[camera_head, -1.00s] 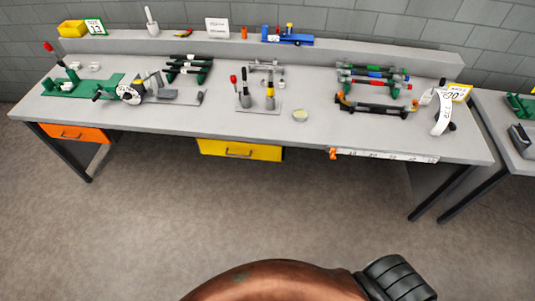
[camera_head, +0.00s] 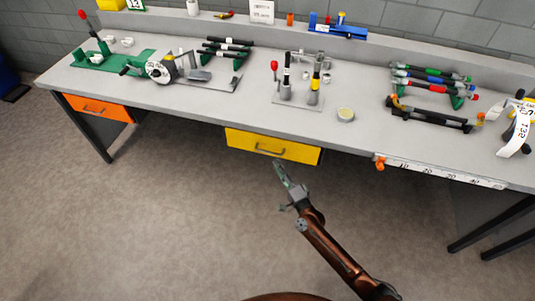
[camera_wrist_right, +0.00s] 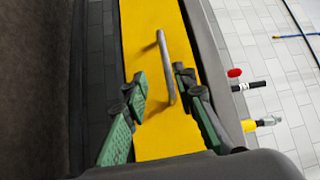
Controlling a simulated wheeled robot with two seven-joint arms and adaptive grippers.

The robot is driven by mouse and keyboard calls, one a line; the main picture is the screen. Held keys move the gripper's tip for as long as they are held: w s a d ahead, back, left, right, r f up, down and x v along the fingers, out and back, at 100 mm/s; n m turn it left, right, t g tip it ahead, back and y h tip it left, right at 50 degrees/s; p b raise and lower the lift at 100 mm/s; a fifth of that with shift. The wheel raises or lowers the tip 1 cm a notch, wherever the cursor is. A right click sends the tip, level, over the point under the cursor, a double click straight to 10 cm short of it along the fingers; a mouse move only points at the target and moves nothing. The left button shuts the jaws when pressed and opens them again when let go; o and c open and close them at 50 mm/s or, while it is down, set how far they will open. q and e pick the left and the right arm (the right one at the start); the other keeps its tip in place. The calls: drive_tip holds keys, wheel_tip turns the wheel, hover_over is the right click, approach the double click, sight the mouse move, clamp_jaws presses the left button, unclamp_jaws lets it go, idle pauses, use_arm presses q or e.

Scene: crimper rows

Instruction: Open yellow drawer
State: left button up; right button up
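The yellow drawer (camera_head: 290,151) sits under the front edge of the workbench, its front looking flush and shut. Its bar handle (camera_head: 270,151) is grey. My right gripper (camera_head: 281,171) is just below and in front of the drawer. In the right wrist view, the drawer front (camera_wrist_right: 147,38) stands ahead, and the handle (camera_wrist_right: 164,60) runs lengthwise between the parted green-padded fingers of the right gripper (camera_wrist_right: 161,88). The fingers are open; the handle's near end shows between them, and I see no clear contact. My left gripper is not in view.
An orange drawer (camera_head: 98,107) is at the bench's left. The grey workbench top (camera_head: 205,100) carries several tools and racks. A white ruler strip with an orange knob (camera_head: 380,163) hangs on the front edge to the right. The floor (camera_head: 150,220) before the bench is clear.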

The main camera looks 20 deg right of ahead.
sight(269, 152)
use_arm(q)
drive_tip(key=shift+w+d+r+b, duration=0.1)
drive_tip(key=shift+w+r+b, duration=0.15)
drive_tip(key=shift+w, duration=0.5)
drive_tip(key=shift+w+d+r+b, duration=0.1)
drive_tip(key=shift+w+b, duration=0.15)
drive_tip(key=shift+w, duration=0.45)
use_arm(e)
drive_tip(key=shift+r+x, duration=0.25)
drive_tip(key=shift+x, duration=1.75)
drive_tip(key=shift+r+x, duration=0.2)
drive_tip(key=shift+x, duration=1.85)
drive_tip(key=shift+s+a, duration=0.1)
drive_tip(key=shift+c, duration=0.6)
clamp_jaws()
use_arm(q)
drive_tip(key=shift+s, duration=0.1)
